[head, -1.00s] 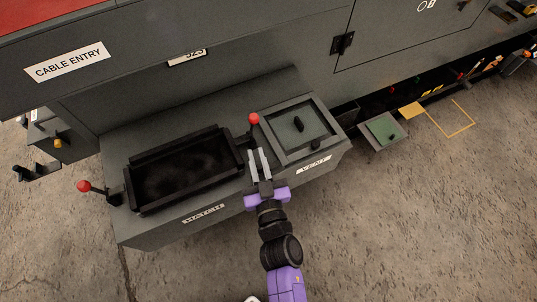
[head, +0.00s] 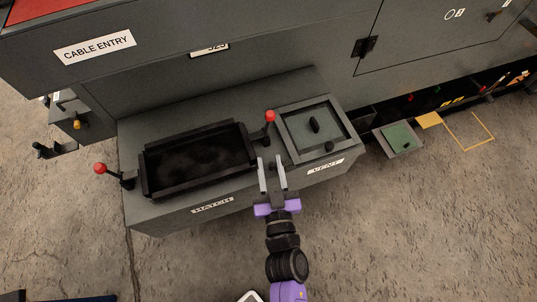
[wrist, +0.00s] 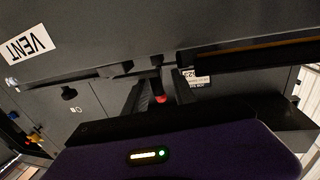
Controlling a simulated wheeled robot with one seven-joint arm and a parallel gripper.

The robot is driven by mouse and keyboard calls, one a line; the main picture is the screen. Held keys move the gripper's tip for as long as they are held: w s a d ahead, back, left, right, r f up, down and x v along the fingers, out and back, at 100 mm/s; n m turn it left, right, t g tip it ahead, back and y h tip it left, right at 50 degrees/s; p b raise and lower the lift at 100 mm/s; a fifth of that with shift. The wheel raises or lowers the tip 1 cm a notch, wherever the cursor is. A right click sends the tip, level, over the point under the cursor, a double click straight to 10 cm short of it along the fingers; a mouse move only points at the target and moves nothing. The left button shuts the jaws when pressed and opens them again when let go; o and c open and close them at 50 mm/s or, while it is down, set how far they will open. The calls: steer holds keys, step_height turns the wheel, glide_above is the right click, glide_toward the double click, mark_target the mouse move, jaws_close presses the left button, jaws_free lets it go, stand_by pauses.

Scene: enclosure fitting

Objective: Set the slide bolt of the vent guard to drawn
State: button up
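In the wrist view the VENT label (wrist: 26,45) appears upside down.
The open black hatch tray (head: 145,178) is left of my gripper. Red-knobbed levers stand at its right (head: 270,116) and left (head: 100,168). A green-topped plate (head: 397,137) lies right of the box. The machine wall rises behind; open floor lies in front.

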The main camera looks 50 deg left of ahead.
mark_target(271, 169)
steer(key=v, duration=0.5)
steer(key=shift+a, duration=0.1)
stand_by(0.5)
